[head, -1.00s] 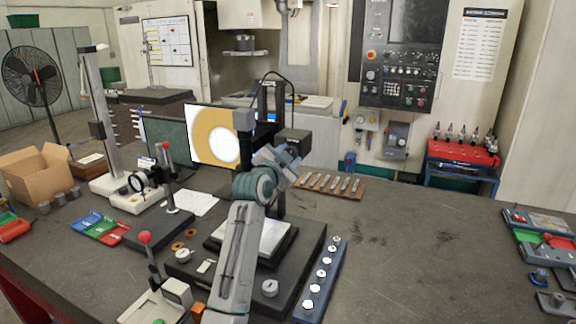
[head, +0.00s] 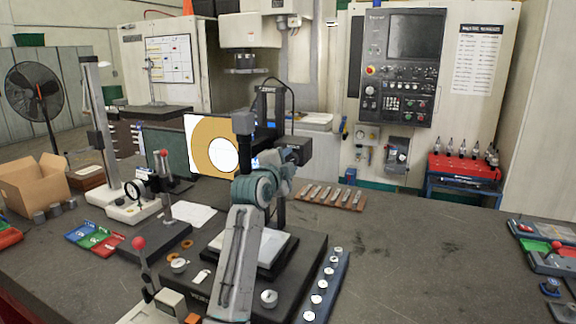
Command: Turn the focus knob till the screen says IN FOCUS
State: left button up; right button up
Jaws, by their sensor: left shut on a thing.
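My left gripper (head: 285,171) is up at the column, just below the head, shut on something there. The focus knob itself is hidden behind my gripper and wrist, so I cannot see the grip. A pale stage plate (head: 269,248) lies below, partly covered by my left arm. My right gripper is not in view.
A blue rack with several round pieces (head: 327,285) lies right of the base. A wooden tray of gauges (head: 331,196) is behind it. A red-knobbed stand (head: 140,248) is at left. The bench's right middle is clear.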

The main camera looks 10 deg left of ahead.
pick_arm(q)
jog(key=shift+f, duration=0.1)
dwell(0.3)
jog(key=o, duration=1)
jog(key=s, duration=0.3)
jog(key=s+a+p, duration=0.1)
jog(key=s, duration=0.3)
jog(key=s+a+p, duration=0.1)
jog(key=s, duration=0.2)
jog(key=shift+s, duration=0.3)
